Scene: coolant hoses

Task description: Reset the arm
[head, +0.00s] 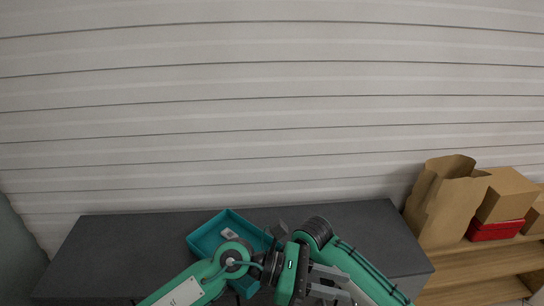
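My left arm comes in from the lower left, and its gripper (328,283) points right at the bottom middle. Its grey fingers look apart, with nothing seen between them. My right arm comes in from the lower right and bends near the middle, crossing close to the left one. Its gripper cannot be clearly made out among the overlapping dark parts. A teal tray (197,241) lies on the dark table (120,245) behind my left arm, with a small whitish piece (230,234) in it. My arms hide the tray's front part.
The dark table top is clear left of the tray and right of my arms. On a wooden shelf (480,268) at the right stand a paper bag (437,205), cardboard boxes (508,195) and a red box (494,231). A pale slatted wall (250,110) is behind.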

